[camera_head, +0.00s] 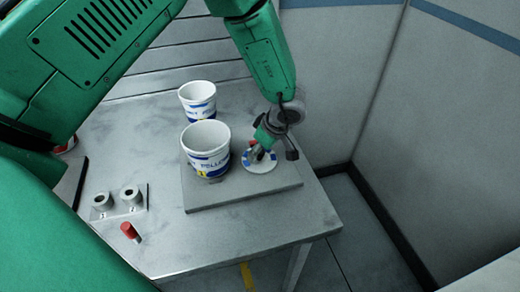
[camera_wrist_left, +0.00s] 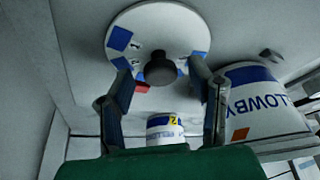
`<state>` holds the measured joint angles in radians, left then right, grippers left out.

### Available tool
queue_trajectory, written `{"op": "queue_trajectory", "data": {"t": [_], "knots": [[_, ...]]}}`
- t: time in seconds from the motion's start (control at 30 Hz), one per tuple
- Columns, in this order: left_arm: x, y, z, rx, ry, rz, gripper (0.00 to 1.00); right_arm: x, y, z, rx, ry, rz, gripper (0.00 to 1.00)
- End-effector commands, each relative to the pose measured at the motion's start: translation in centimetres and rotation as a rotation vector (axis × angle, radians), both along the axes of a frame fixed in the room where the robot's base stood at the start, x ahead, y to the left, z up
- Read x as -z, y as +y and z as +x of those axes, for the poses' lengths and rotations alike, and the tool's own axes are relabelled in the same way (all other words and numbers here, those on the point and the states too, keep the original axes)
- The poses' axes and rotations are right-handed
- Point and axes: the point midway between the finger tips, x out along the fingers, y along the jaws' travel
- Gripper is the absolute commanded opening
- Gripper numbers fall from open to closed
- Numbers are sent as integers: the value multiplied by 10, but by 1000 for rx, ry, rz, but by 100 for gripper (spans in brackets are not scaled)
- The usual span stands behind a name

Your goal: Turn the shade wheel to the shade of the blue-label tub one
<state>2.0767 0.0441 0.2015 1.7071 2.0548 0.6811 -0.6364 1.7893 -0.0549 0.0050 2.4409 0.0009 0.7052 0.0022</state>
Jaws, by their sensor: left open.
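The shade wheel (camera_head: 258,167) is a white disc with blue patches on a grey plate; a red mark shows beside it. In the left wrist view the wheel (camera_wrist_left: 165,22) has a dark round knob (camera_wrist_left: 160,68) and a numeral 1. My left gripper (camera_head: 264,148) is over the wheel. Its open fingers (camera_wrist_left: 160,74) stand either side of the knob; contact cannot be told. A white tub with a blue-and-white label (camera_head: 207,140) stands beside the wheel; a similar tub (camera_head: 197,92) stands behind. One tub (camera_wrist_left: 165,135) bears a yellow tag with a 2. My right gripper is out of view.
The grey plate (camera_head: 235,195) lies on a metal table (camera_head: 290,222). A bracket with two round sockets (camera_head: 134,208) and a red-capped piece (camera_head: 128,230) are at the left. A pale wall (camera_head: 340,90) rises behind and right. The table's front right is clear.

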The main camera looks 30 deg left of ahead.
Motion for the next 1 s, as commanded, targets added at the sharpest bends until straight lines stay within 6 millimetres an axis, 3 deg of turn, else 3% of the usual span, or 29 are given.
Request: {"op": "queue_trajectory", "data": {"t": [0.1, 0.23, 0.27, 0.67, 1.0], "knots": [[-1, -2, 0, 1, -1, 1, 48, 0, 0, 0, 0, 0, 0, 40], [-1, -1, 0, 1, 0, -1, 2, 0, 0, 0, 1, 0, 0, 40], [0, 0, 0, 1, 0, -1, 0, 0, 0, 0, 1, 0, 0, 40], [-1, 1, 1, -51, -1, -3, 0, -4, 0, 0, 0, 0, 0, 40], [-1, 2, 3, -294, 0, -2, 0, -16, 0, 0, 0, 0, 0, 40]]}}
